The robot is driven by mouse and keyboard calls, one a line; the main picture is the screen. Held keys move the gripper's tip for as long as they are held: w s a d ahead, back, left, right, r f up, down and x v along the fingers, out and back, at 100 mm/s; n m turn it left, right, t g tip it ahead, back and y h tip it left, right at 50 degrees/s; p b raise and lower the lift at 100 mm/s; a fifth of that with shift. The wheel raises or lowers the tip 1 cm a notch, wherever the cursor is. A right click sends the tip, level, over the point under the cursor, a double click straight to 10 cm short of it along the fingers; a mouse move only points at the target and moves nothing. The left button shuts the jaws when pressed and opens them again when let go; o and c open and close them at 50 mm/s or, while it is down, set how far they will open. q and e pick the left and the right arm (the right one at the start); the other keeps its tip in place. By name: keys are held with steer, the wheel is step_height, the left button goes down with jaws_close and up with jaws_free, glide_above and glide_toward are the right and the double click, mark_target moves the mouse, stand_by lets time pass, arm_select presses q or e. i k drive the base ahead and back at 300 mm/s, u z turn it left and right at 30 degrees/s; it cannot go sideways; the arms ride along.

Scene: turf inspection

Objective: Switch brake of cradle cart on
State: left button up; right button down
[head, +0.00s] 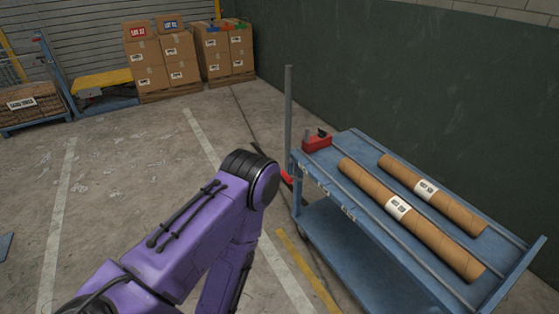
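The cradle cart (330,225) is a blue cart on the right with a lower shelf. Two brown cardboard rolls (440,242) (425,190) with white labels lie along its top. A red box with a dark lever-like part (317,141) sits at the cart's far left end. A smaller red part (287,179) shows low beside the grey upright post, partly behind my purple arm. I cannot tell which of these red parts is the brake, or its setting. My purple arm comes in from the lower left, its elbow left of the cart. Neither gripper is in view.
Stacked cartons (165,62) stand on pallets at the back, beside a yellow-topped trolley (103,82). A loaded blue-framed carrier (32,106) is at the far left. A green wall (430,90) runs behind the cart. Open concrete floor (120,160) lies left of the cart.

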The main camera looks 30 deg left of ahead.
mark_target(289, 179)
steer(key=u, duration=0.6)
steer(key=i, duration=0.55)
steer(key=u, duration=0.7)
